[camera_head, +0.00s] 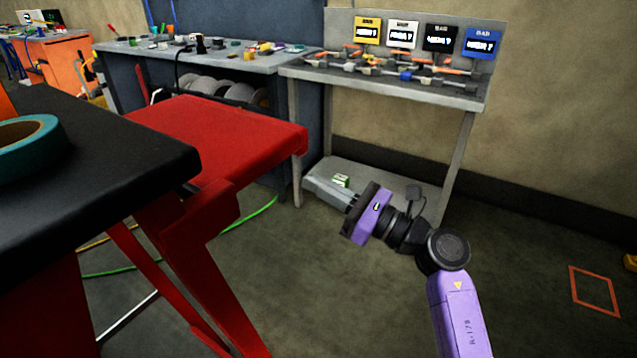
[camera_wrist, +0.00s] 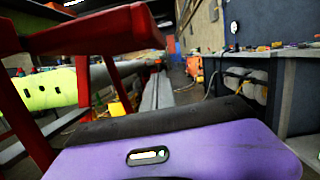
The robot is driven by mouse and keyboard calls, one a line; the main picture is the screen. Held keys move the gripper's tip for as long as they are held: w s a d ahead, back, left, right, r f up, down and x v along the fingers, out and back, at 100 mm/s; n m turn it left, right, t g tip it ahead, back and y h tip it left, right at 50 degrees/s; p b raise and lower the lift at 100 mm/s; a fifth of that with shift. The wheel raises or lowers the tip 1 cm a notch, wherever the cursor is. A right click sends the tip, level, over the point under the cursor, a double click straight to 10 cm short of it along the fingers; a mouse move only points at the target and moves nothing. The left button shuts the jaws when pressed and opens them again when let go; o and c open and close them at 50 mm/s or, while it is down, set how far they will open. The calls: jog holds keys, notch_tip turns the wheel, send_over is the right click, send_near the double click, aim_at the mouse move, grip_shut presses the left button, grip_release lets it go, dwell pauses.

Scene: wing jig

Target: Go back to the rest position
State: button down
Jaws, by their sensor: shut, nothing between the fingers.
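My gripper (camera_head: 318,190) is at the end of my purple and black arm, in the lower middle of the head view. It points left, out over the floor between the red stand and the grey shelf bench. Its grey fingers look shut with nothing between them, and they touch nothing that I can see.
A red stand (camera_head: 215,140) and a black tabletop (camera_head: 95,165) with a teal ring (camera_head: 30,145) are at left. A grey bench (camera_head: 400,88) with bins' signs stands behind my gripper. Another workbench (camera_head: 220,62) is farther back. Floor at right is open, with an orange marked square (camera_head: 594,290).

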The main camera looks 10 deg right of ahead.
jog(key=shift+s+d+f, duration=0.1)
jog(key=shift+s+d, duration=0.05)
jog(key=shift+d, duration=0.05)
jog(key=s+d+f+n+t+h+p, duration=0.1)
jog(key=s+d+n+h+p, duration=0.2)
jog(key=s, duration=1.3)
jog(key=s+d+f+n+h+p, duration=0.2)
jog(key=s+d+n+h+p, duration=0.2)
jog(key=s+n, duration=0.9)
jog(key=s+d+f+n+t+h+p, duration=0.1)
jog(key=s+d+n+h+p, duration=0.3)
jog(key=s, duration=1.4)
jog(key=d+n+h, duration=0.3)
jog(key=n+h, duration=0.1)
jog(key=h, duration=0.1)
jog(key=shift+s+d+f+n+t+h, duration=0.3)
jog(key=shift+s+d+f, duration=0.05)
jog(key=shift+s, duration=0.05)
